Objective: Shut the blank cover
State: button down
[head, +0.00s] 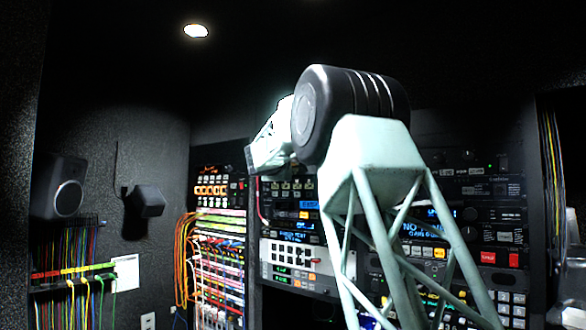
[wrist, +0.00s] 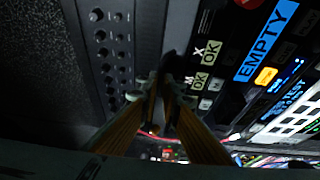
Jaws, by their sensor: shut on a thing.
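My gripper (wrist: 162,88) shows in the wrist view with its two orange-brown fingers converging near the middle of the picture. The fingertips are shut on a small dark part (wrist: 174,66) at the rack face, which I take to be the blank cover's edge. It is in deep shadow, so its full outline and how far open it stands cannot be told. In the head view my own arm hides the fingertips and the cover.
Beside the fingertips are lit OK buttons (wrist: 207,50) and a blue EMPTY display (wrist: 266,40). A grey panel with several knobs (wrist: 101,53) is at left. The head view shows rack units (head: 480,215), cable bundles (head: 215,265) and a wall speaker (head: 62,190).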

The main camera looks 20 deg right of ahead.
aim_at(295, 174)
jog(key=shift+f+t+b, duration=0.3)
jog(key=shift+f+b, duration=0.1)
jog(key=shift+b, duration=2.45)
jog(key=n+t+h+b, duration=0.1)
jog(key=b, duration=0.6)
jog(key=shift+d+f+b, duration=0.1)
jog(key=shift+f+b, duration=0.25)
jog(key=shift+b, duration=0.05)
jog(key=t+b, duration=0.1)
jog(key=b, duration=0.5)
jog(key=f+n+t+h+b, duration=0.1)
jog(key=b, duration=0.6)
jog(key=n+t+b, duration=0.1)
jog(key=b, duration=0.5)
jog(key=shift+w+d+f+t+b, duration=0.25)
jog(key=shift+d+f+t+b, duration=0.1)
jog(key=shift+d+t, duration=0.05)
jog(key=shift+n+h, duration=0.3)
jog(key=c, duration=2.9)
grip_release()
jog(key=shift+o, duration=0.2)
jog(key=shift+r, duration=0.1)
jog(key=shift+s+a, duration=0.1)
jog(key=shift+s, duration=0.05)
jog(key=v, duration=1.1)
jog(key=shift+s+f, duration=0.2)
jog(key=shift+f, duration=0.1)
jog(key=shift+a, duration=0.15)
